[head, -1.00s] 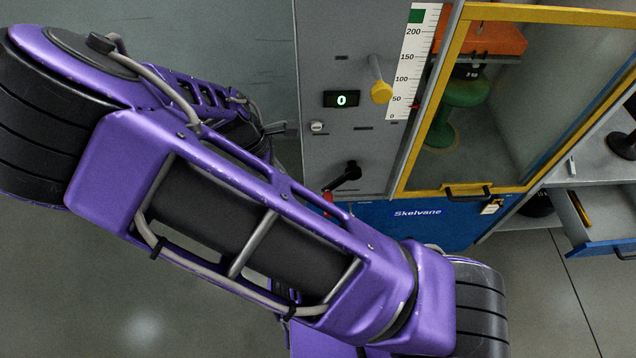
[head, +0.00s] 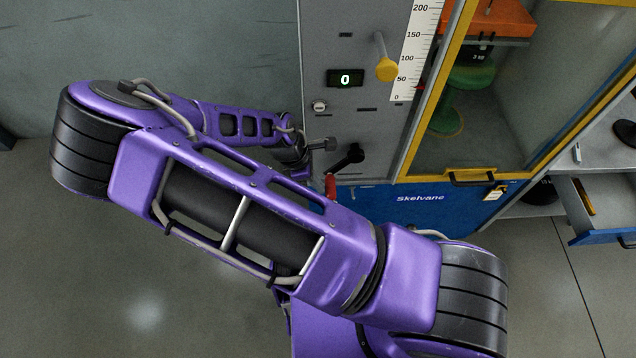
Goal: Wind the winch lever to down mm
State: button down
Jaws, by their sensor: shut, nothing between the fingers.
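A black crank lever (head: 348,158) with a red grip (head: 330,186) sits low on the grey machine panel (head: 350,30), its grip end at lower left. A second lever with a yellow knob (head: 386,69) sticks out higher on the panel. A white scale (head: 411,50) marked from 0 to 200 and above stands to its right, with a small red pointer beside it between 0 and 50. My gripper (head: 330,144) is small and partly hidden by my own arm. It is shut and empty, just left of the black crank; I cannot tell whether it touches it.
A display (head: 345,78) reads 0, with a round knob (head: 319,106) below it. Right of the panel is a yellow-framed clear door (head: 480,178) with a green weight (head: 460,80) behind it. An open blue drawer (head: 600,238) juts out at the right. Floor at left is clear.

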jog(key=shift+d+f, duration=0.3)
jog(key=shift+f, duration=0.2)
dwell(0.8)
